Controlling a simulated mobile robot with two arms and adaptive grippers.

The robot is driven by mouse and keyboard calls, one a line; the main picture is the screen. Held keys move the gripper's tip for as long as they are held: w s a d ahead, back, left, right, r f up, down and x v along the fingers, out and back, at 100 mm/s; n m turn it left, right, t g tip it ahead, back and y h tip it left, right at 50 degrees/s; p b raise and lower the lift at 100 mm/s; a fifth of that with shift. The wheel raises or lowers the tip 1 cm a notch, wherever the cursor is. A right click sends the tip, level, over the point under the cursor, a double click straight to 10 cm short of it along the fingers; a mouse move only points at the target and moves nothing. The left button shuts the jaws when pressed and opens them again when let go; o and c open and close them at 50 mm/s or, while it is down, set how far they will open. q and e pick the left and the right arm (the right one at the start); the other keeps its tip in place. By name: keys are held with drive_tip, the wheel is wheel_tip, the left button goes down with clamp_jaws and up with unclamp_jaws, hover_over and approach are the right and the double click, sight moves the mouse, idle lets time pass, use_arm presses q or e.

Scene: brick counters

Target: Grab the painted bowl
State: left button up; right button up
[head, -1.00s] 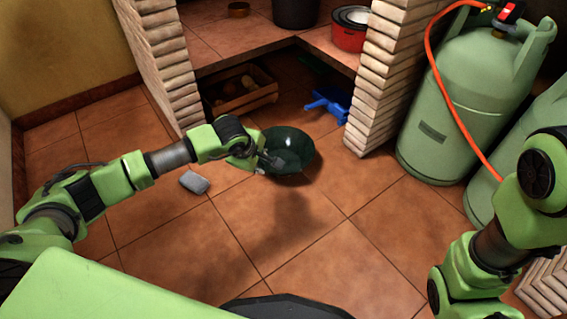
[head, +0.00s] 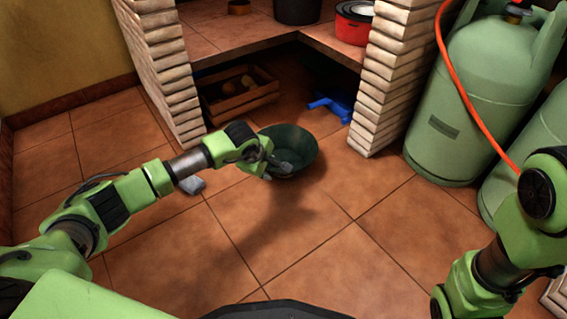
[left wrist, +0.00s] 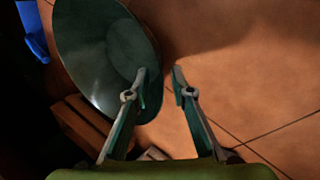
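The bowl (head: 296,143), dark green and glossy, is in the head view just beyond my left gripper, its open top facing up toward the camera. No painted pattern can be made out. My left gripper (head: 280,167) is at the bowl's near left side and hides part of it. In the left wrist view the bowl (left wrist: 88,50) fills the upper left. The left gripper's fingertips (left wrist: 160,76) are a little apart, one over the bowl's inside and one just outside its rim. Floor shows between them. A firm hold is not visible. My right gripper is out of view.
A wooden crate (head: 238,97) and a blue object (head: 332,106) lie under the brick counter. A brick pillar (head: 386,75) and green gas cylinders (head: 470,95) stand to the right. The front floor is clear.

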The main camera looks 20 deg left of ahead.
use_arm(q)
drive_tip(key=shift+w+f, duration=0.25)
drive_tip(key=shift+f, duration=0.15)
clamp_jaws()
drive_tip(key=shift+r, duration=0.15)
drive_tip(key=shift+r, duration=0.1)
